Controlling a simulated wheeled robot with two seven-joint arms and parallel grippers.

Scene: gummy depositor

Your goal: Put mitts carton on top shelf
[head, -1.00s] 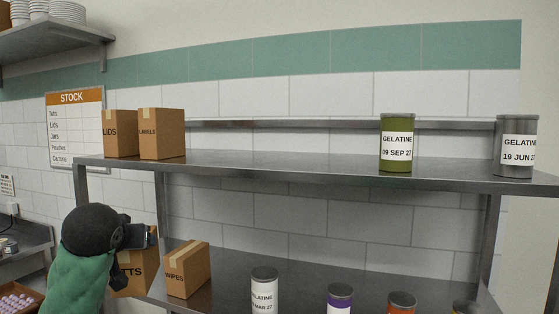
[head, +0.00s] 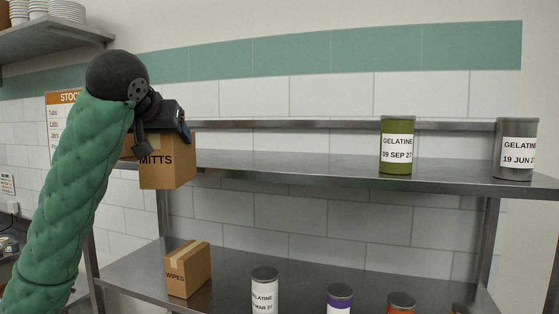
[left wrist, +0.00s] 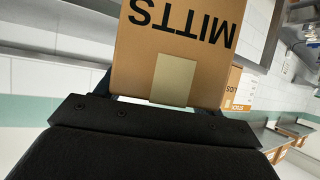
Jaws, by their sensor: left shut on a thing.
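The mitts carton (head: 167,172) is a brown box lettered MITTS, held up in front of the left part of the top shelf's front edge. My left gripper (head: 172,130) is shut on its upper part. In the left wrist view the mitts carton (left wrist: 175,50) fills the upper middle, its lettering upside down. The top shelf (head: 300,167) is a steel board. The carton and arm cover its left end, where a sliver of another carton (head: 127,150) shows. My right gripper is not in view.
On the top shelf at right stand an olive gelatine tin (head: 397,145) and a grey gelatine tin (head: 516,150); the shelf between carton and olive tin is clear. The wipes carton (head: 188,270) and several tins stand on the lower shelf (head: 240,262).

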